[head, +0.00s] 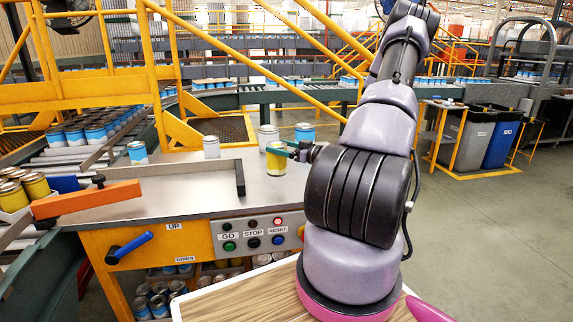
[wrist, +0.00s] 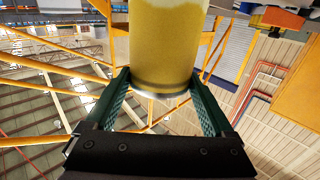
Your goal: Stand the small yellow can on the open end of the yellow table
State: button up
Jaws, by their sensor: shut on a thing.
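The small yellow can (head: 277,160) is upright over the grey metal top of the yellow table (head: 190,192), towards its right end. My gripper (head: 287,149) reaches in from the right and is shut on the can near its upper part. I cannot tell whether the can's base touches the table top. In the wrist view the yellow can (wrist: 165,45) stands between the two green fingers of my gripper (wrist: 160,76), with one rim near the fingers. Its other end is out of that view.
Near the held can are a plain can (head: 211,147), another pale can (head: 268,136) and a blue-white can (head: 305,132). Another blue-white can (head: 137,152) is further left. A dark bent rail (head: 240,178) and an orange bar (head: 87,199) cross the left part. Bare top lies in front.

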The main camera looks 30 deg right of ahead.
aim_at(285, 163)
jog(key=shift+a+f, duration=0.15)
jog(key=shift+f, duration=2.65)
jog(key=shift+f, duration=0.15)
jog(key=o, duration=1.2)
